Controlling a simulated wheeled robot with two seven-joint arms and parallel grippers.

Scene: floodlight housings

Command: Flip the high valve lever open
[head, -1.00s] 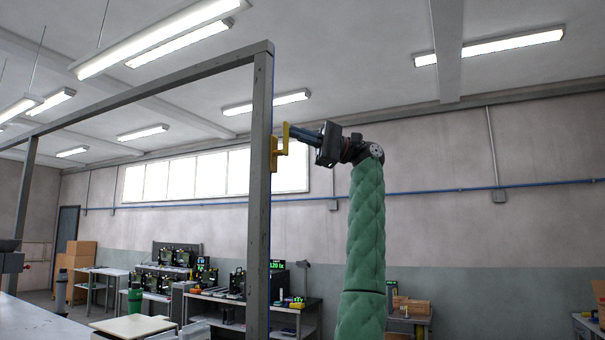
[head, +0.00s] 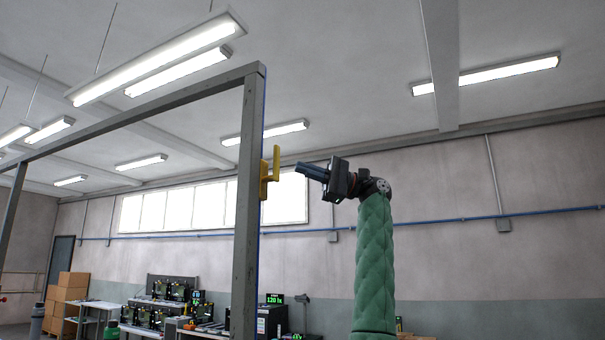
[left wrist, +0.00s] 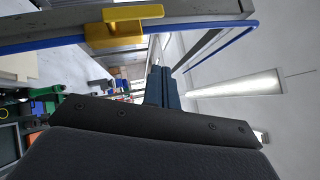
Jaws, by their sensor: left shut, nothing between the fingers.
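The yellow valve lever (head: 276,163) stands upright, its yellow base (head: 264,180) mounted high on the side of a grey post. In the left wrist view the yellow lever (left wrist: 133,13) and its base (left wrist: 113,34) show at the top, on the grey beam. My left gripper (head: 298,169) is to the right of the lever in the head view, its blue fingers pointing at it across a small gap. The fingers are closed together and empty; they also show in the left wrist view (left wrist: 160,71). My right gripper is in no view.
The grey post (head: 246,220) and top beam (head: 130,119) form a frame left of my arm. Workbenches with equipment (head: 170,300) and cardboard boxes (head: 70,293) stand behind. The space right of my arm looks clear.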

